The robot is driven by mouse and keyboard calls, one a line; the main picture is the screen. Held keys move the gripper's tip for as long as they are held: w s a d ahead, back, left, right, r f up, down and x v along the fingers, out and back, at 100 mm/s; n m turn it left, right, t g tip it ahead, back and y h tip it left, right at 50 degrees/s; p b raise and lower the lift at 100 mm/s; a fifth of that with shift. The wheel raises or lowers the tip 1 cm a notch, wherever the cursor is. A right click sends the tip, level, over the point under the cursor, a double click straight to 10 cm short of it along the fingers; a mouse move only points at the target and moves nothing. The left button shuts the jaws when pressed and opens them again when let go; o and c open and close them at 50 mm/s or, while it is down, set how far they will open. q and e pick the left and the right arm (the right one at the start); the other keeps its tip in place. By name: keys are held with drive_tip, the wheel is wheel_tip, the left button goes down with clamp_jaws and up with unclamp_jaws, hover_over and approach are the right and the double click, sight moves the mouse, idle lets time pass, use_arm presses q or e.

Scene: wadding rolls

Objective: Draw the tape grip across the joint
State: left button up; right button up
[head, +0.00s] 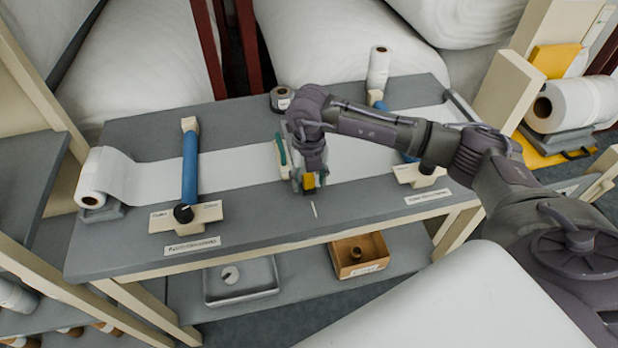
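My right gripper (308,183) points down at the front edge of the white strip, near mid-table. Yellow and dark parts show at its tips, and I cannot tell whether it is shut on something. Just left of it a cream and teal piece (281,150), perhaps the tape grip, stands across the white strip (240,167). The arm partly hides this area, and I cannot make out the joint. The strip runs from a white roll (92,178) at the left, under a blue bar (190,168), towards the right side of the table. My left gripper is not in view.
A grey tape roll (283,98) sits at the table's back edge. A small white roll (378,68) stands upright behind my arm. Cream blocks (205,213) flank the strip at the front. A grey tray (240,293) and an orange box (350,262) sit on the lower shelf.

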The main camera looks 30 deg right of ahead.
sight(309, 178)
drive_tip(key=shift+w, duration=0.1)
drive_tip(key=shift+r, duration=0.4)
wheel_tip(309, 178, up, 11)
drive_tip(key=shift+r, duration=0.1)
idle(0.3)
